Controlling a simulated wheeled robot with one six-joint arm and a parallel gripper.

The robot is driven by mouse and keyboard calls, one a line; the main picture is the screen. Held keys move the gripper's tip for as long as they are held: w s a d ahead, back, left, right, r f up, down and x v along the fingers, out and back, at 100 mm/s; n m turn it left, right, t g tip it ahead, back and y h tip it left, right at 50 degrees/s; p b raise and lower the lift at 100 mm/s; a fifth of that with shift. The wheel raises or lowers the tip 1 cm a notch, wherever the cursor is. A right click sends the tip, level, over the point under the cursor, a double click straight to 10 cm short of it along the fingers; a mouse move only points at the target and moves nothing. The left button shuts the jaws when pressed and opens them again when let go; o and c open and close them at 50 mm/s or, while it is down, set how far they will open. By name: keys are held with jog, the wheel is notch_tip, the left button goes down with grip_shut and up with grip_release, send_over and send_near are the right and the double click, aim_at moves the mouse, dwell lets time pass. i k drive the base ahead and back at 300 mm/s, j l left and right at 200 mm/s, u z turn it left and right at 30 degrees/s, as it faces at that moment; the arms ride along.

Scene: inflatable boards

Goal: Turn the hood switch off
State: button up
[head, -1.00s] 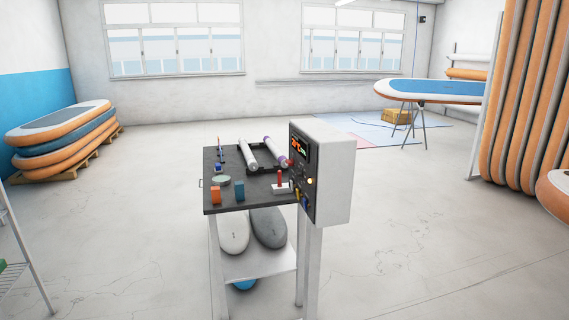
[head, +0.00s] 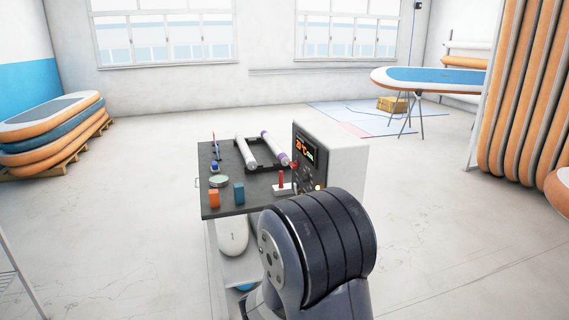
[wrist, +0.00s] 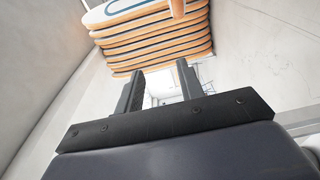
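A white control box (head: 345,150) stands at the right side of a dark-topped cart. Its dark front panel (head: 302,172) has a lit red display (head: 305,148) and small controls, including a red knob (head: 294,164). My dark arm hides the panel's lower part. I cannot tell which control is the hood switch. A small red lever on a white base (head: 281,187) stands on the cart top beside the panel. In the wrist view my gripper (wrist: 160,70) is open and empty, its two fingers apart. The control box cannot be made out in the wrist view.
Stacked boards (head: 50,130) lie at the left, also upright ones (head: 530,90) at the right. The floor around the cart is mostly clear.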

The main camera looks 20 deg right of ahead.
aim_at(294, 165)
jog(key=i+j, duration=0.1)
jog(key=i, duration=0.4)
jog(key=i+j+z, duration=0.1)
jog(key=i, duration=0.45)
jog(key=i+j, duration=0.2)
jog(key=i, duration=0.3)
jog(key=i+j+z, duration=0.1)
jog(key=i, duration=0.45)
